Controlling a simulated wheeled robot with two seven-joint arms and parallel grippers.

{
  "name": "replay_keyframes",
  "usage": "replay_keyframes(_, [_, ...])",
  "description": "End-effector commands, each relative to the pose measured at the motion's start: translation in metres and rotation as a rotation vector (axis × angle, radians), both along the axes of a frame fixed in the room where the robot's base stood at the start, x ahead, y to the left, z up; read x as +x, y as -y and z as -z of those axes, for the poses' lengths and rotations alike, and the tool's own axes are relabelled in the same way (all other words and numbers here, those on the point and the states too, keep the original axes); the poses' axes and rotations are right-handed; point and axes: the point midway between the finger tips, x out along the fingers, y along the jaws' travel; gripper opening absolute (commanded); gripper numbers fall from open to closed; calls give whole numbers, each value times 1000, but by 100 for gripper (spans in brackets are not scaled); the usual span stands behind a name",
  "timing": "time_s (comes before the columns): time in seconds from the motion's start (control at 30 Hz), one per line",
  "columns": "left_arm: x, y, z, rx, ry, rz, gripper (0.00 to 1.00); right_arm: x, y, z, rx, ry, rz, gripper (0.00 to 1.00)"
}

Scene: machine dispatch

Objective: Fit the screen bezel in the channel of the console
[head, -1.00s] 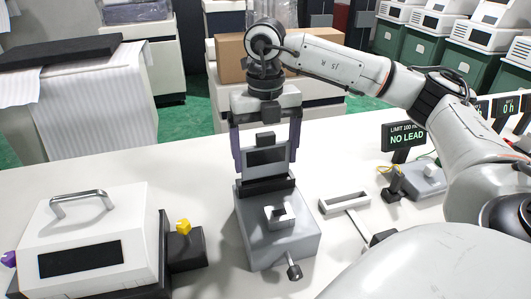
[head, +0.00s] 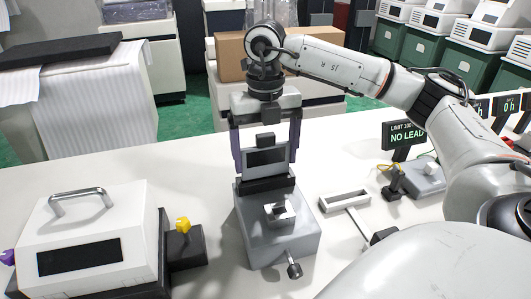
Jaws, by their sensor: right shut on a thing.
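The screen bezel (head: 266,158), a grey frame around a dark pane with a small dark block at its top, stands upright in my right gripper (head: 265,155). The gripper's purple-grey fingers are shut on its two sides. The console (head: 277,244) is a grey box on the white table. A black channel (head: 265,184) runs along its back edge. The bezel's lower edge is directly at the channel. I cannot tell whether it is inside the channel or just above it. My left gripper is not in view.
A white block (head: 281,212) and a front knob (head: 294,270) are on the console. A white machine with a handle (head: 84,240) stands at left, a white T-shaped piece (head: 345,201) at right. A "NO LEAD" sign (head: 406,136) stands farther right. A cardboard box (head: 230,58) is behind the arm.

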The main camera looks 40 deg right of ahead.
Motion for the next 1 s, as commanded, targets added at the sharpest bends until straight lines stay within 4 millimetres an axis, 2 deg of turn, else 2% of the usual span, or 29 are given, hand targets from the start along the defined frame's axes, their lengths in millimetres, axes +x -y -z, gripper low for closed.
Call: replay_keyframes(1.0, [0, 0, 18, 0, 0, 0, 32, 0, 0, 26, 0, 1, 0, 62])
